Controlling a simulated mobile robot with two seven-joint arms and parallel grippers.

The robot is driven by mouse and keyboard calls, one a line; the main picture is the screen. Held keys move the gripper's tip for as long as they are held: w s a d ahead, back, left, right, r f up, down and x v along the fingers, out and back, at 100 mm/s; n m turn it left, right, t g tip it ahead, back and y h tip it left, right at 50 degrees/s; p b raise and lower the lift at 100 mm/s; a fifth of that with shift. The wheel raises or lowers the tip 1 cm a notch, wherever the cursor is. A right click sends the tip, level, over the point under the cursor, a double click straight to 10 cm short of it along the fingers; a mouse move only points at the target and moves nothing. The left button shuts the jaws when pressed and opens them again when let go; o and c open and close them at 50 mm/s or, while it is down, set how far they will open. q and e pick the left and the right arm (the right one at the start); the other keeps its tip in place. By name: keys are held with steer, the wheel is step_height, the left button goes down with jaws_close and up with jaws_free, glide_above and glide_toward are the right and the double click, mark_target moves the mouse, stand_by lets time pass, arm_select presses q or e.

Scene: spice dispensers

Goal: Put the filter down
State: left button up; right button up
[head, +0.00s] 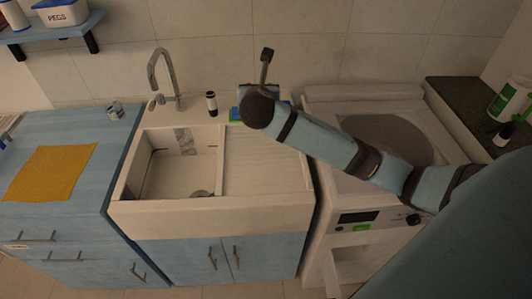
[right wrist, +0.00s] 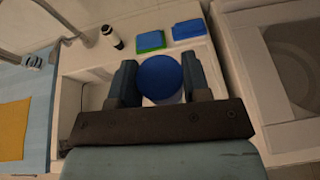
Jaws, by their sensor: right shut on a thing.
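My right gripper (right wrist: 160,66) is shut on a round blue-topped thing with a pale lower part, which I take to be the filter (right wrist: 159,80). In the right wrist view its blue face shows between the two fingers. It is over the ribbed drainboard on the right of the white sink (head: 166,221); I cannot tell whether it touches the surface. In the head view my right arm reaches in from the right, and its dark wrist hides the fingers and the filter. My left gripper is not in view.
A green-and-blue sponge (right wrist: 150,41) and a blue one (right wrist: 188,29) lie behind the drainboard, near a dark-and-white bottle (head: 211,104). The tap (head: 170,68) rises behind the basin. A white appliance (head: 322,118) stands right. An orange cloth (head: 50,172) lies on the left counter.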

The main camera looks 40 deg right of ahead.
steer(key=shift+d, duration=0.3)
steer(key=shift+d+f, duration=0.1)
steer(key=shift+f, duration=0.15)
step_height(320, 180, down, 19)
steer(key=shift+f, duration=0.1)
steer(key=o, duration=1)
steer(key=shift+f, duration=0.1)
